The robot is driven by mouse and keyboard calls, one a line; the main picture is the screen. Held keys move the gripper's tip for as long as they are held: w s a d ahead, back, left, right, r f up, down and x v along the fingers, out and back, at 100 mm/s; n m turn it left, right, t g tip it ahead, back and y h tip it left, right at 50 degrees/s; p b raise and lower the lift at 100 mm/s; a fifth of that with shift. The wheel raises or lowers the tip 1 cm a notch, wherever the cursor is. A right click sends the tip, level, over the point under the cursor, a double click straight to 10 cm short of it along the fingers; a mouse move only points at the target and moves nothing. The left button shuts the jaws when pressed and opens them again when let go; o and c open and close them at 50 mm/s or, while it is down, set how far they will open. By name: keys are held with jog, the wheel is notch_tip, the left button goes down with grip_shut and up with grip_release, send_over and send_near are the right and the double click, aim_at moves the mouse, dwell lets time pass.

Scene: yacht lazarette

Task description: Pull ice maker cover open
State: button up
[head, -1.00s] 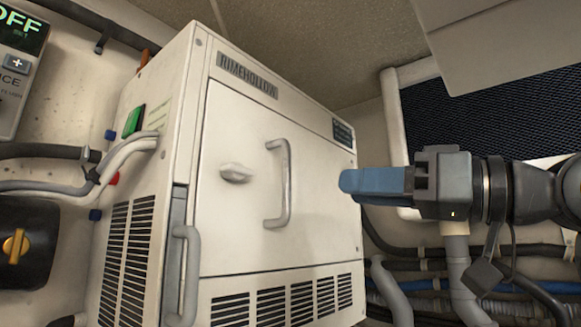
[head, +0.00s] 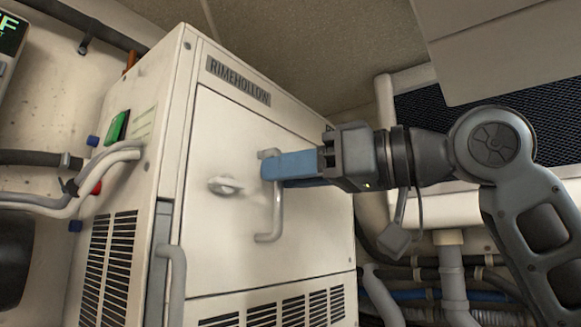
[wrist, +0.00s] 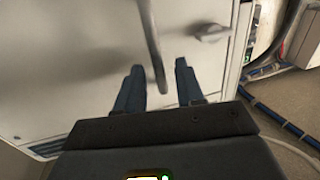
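The ice maker (head: 185,110) is a white box labelled RIMEHOLLOW. Its front cover (head: 225,130) looks shut and carries a vertical grey bar handle (head: 277,215) and a small latch knob (head: 225,185) left of it. My gripper (head: 268,166) has blue fingers and reaches from the right to the upper part of the handle, which the fingers partly hide. In the wrist view the cover (wrist: 75,60) fills most of the picture. The handle (wrist: 153,50) runs down between the two parted fingertips (wrist: 159,68), with gaps visible on both sides. The knob also shows there (wrist: 208,32).
A second grey handle (head: 175,280) stands at the box's lower left edge, near vents (head: 265,315). A green switch (head: 117,126) and hoses (head: 90,175) are on the left. Pipes and cables (head: 450,275) run at the lower right. A pale box (head: 490,45) hangs above my arm.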

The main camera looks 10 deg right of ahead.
jog(key=shift+w+a, duration=0.1)
jog(key=shift+a, duration=0.05)
jog(key=shift+c, duration=0.3)
grip_shut()
dwell(0.3)
